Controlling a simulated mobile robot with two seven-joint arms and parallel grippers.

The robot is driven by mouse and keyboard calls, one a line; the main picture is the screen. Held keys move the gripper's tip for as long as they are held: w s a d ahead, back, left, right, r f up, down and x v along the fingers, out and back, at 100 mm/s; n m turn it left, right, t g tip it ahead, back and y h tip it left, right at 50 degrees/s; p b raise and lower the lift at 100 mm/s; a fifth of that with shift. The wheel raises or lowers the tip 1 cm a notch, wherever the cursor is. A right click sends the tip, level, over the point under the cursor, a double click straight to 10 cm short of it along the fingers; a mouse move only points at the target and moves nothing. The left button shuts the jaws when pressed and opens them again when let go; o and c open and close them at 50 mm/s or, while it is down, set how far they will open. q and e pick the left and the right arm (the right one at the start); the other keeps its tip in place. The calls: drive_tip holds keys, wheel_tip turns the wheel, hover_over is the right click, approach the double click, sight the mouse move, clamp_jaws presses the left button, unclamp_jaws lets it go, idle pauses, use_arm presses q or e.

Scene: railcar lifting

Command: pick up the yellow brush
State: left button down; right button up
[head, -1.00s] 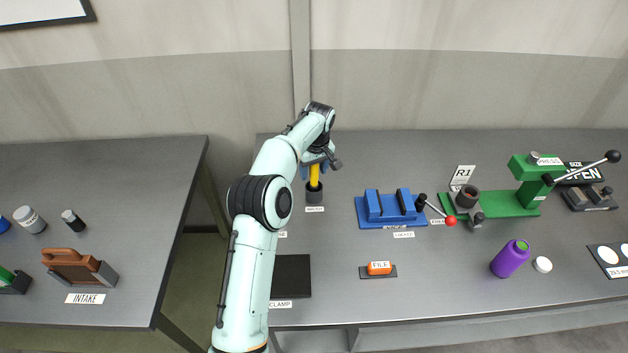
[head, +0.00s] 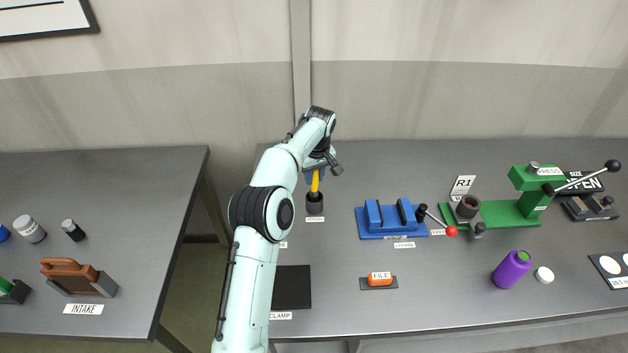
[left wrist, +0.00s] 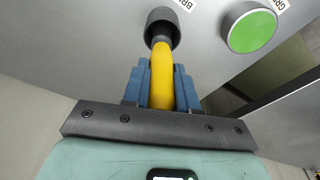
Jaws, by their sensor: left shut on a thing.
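The yellow brush (head: 315,184) stands upright at the back of the bench, its lower end at the mouth of a dark round holder (head: 315,205). My left gripper (head: 316,174) is shut on the brush handle from above. In the left wrist view the blue fingers (left wrist: 161,82) lie on both sides of the yellow brush (left wrist: 162,75), whose far end goes into the dark holder (left wrist: 162,25). The bristles are hidden. My right gripper is not in view.
A blue fixture (head: 390,219) and a green press (head: 520,205) stand to the right. A dark clamp pad (head: 292,287) lies by my left arm. A separate intake table (head: 130,210) is at left.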

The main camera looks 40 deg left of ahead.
use_arm(q)
wheel_tip(320, 180, up, 8)
drive_tip(key=shift+r, duration=0.1)
idle(0.4)
idle(0.7)
